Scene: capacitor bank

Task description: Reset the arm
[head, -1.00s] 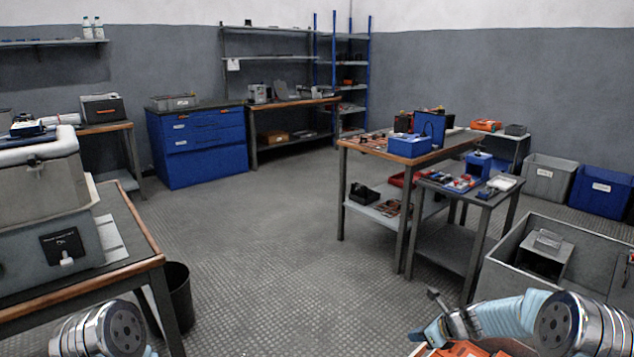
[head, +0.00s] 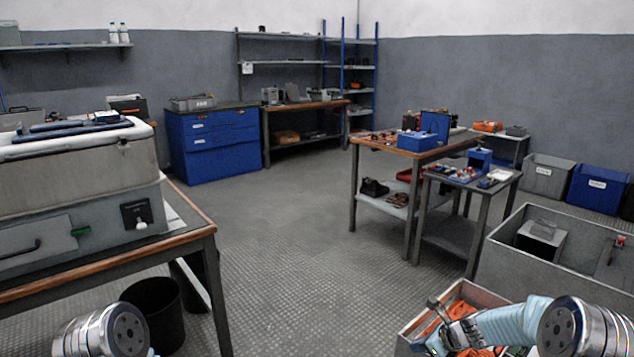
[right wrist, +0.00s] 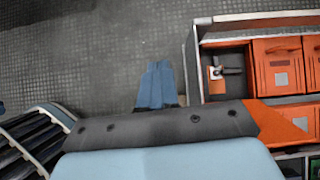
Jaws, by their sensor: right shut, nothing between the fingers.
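My right arm comes in from the lower right in the head view. Its gripper (head: 434,303) is above the near end of an open crate with orange items (head: 466,292). In the right wrist view the blue fingers (right wrist: 157,72) are together, empty, over bare floor beside the crate's wall (right wrist: 191,72). Of my left arm only a metal joint shows at the lower left of the head view; its gripper is out of the picture.
A wood-edged table (head: 195,240) with a large grey case (head: 85,170) stands close at left, a black bin (head: 155,310) beside it. A grey tub (head: 520,265) and tool tables (head: 400,150) are at right. The middle floor is clear.

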